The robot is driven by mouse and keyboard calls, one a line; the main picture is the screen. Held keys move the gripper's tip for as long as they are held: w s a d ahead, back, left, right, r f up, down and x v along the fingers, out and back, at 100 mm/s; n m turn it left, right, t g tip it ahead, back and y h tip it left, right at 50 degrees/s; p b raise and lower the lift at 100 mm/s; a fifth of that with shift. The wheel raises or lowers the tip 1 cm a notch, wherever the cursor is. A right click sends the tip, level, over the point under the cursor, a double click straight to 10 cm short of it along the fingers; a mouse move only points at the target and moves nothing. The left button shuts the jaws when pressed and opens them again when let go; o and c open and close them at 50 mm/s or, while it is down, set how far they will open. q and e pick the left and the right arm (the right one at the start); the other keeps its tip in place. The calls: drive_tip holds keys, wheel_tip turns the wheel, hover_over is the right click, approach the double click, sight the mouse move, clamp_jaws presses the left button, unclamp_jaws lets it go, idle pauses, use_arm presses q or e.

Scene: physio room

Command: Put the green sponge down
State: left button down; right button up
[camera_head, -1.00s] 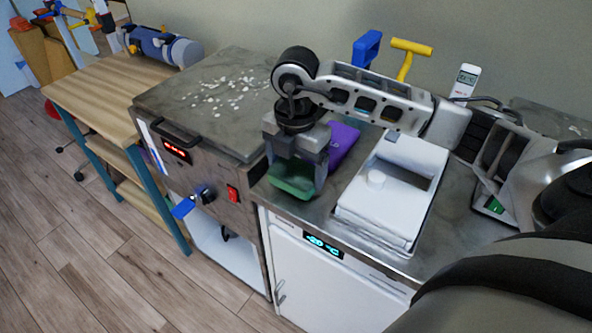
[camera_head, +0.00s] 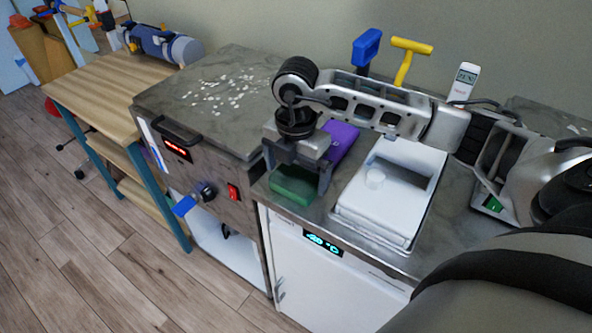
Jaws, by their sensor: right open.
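The green sponge (camera_head: 292,189) lies on the grey metal counter (camera_head: 330,238) near its front left corner, beside the box-shaped unit. My right gripper (camera_head: 297,180) is above and around the sponge, pointing down. Its jaws are open, with one finger at the left of the sponge and one at its right. The gripper hides part of the sponge's back. My left gripper is not in view.
A purple block (camera_head: 341,139) lies just behind the gripper. A white lidded container (camera_head: 388,192) stands to the right. The metal box unit (camera_head: 200,100) with a red switch rises at the left. A blue-handled tool (camera_head: 366,48) and yellow-handled tool (camera_head: 408,60) stand at the back.

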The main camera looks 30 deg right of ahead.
sight(297, 178)
wheel_tip(297, 178, up, 12)
drive_tip(key=shift+f+b, duration=0.2)
drive_tip(key=shift+b, duration=0.2)
drive_tip(key=shift+s+f, duration=0.1)
idle(0.3)
